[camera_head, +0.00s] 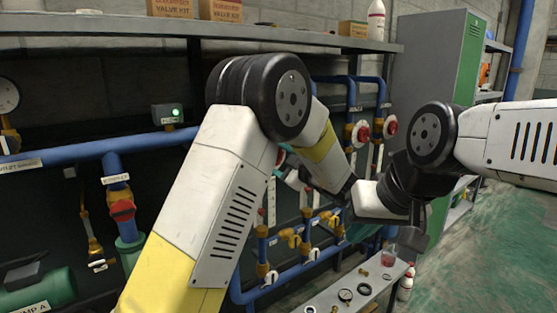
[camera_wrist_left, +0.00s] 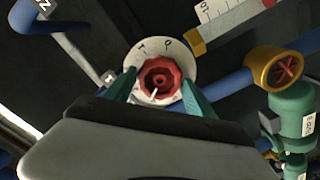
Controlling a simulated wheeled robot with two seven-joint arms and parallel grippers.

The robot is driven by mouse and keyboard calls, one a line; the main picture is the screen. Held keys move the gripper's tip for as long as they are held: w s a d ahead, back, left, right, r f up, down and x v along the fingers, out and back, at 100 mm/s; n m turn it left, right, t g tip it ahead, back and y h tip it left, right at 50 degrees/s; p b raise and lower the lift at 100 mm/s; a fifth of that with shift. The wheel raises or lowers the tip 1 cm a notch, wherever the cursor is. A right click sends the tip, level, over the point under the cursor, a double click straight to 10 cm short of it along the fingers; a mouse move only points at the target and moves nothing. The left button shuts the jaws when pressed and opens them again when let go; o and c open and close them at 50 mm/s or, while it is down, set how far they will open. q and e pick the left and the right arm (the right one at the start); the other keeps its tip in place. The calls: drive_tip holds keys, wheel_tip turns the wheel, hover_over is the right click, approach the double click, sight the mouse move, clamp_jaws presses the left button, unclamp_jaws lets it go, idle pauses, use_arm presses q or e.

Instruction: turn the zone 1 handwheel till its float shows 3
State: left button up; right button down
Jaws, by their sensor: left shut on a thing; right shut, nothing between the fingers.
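A red handwheel (camera_wrist_left: 159,80) with a white dial (camera_wrist_left: 187,59) is in the left wrist view. The teal fingers of my left gripper (camera_wrist_left: 160,90) are shut on it, one at each side. A white mark on the wheel points down. In the head view, my left arm hides most of this handwheel and gripper. White scale strips (camera_head: 272,200) stand above the yellow valves, too small to read. Part of a scale (camera_wrist_left: 228,17) shows in the left wrist view; its float cannot be made out.
Other red-and-white handwheels (camera_head: 362,134) sit right of my left arm. Blue pipes (camera_head: 75,153) and yellow valves (camera_head: 263,270) fill the wall. A small bench (camera_head: 325,297) with loose parts stands below. The green floor (camera_head: 470,265) at right is clear.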

use_arm(q)
drive_tip(key=shift+m, duration=1.2)
drive_tip(key=shift+m, duration=1.3)
drive_tip(key=shift+m, duration=0.6)
drive_tip(key=o, duration=1.4)
drive_tip(key=shift+m, duration=0.3)
drive_tip(key=shift+o, duration=0.2)
